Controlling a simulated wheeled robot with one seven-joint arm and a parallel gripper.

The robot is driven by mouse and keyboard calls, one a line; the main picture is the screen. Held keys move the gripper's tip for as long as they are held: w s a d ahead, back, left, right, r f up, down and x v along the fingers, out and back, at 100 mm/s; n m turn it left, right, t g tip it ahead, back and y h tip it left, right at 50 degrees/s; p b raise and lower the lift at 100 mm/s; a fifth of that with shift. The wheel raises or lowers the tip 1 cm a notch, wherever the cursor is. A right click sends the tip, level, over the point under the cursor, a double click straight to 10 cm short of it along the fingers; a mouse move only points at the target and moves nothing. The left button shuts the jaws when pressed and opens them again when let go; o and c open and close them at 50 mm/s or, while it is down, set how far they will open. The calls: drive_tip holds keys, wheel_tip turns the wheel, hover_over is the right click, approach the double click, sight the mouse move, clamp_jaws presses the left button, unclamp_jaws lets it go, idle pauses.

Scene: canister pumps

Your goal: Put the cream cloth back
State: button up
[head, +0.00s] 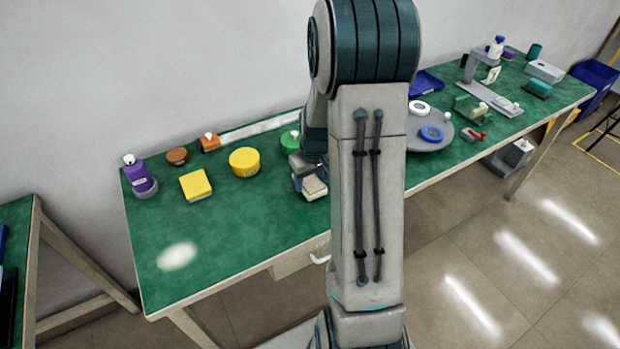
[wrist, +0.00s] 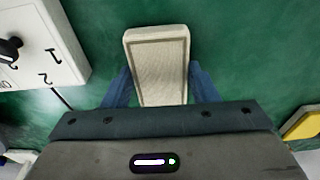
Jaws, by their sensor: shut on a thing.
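The cream cloth (wrist: 158,62) is a flat, pale block-like pad with a darker border line. My gripper (wrist: 160,85) is shut on it, with a blue finger along each side, over the green tabletop. In the head view the cloth (head: 314,188) shows below my gripper (head: 304,172), near the front edge of the green table (head: 230,235). I cannot tell whether the cloth touches the table. My arm hides part of the table behind it.
In the wrist view a white box (wrist: 50,62) with a black knob and numbers is at left, and a yellow thing (wrist: 302,122) at right. A yellow round tub (head: 244,161) and yellow block (head: 195,185) stand left of my gripper. The table's front left is clear.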

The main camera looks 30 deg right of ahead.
sight(313, 186)
drive_tip(key=shift+f, duration=0.2)
drive_tip(key=o, duration=0.9)
drive_tip(key=shift+o, duration=0.2)
drive_tip(key=shift+r, duration=0.15)
wheel_tip(313, 186, up, 12)
drive_tip(key=s, duration=0.2)
drive_tip(key=s+a+r, duration=0.2)
drive_tip(key=s+a, duration=0.5)
drive_tip(key=s, duration=0.1)
drive_tip(key=s+a+r+t, duration=0.1)
drive_tip(key=s+a+r, duration=0.2)
drive_tip(key=s+a, duration=0.4)
drive_tip(key=shift+s+r+m, duration=0.2)
drive_tip(key=shift+s+m, duration=0.1)
drive_tip(key=shift+s, duration=0.25)
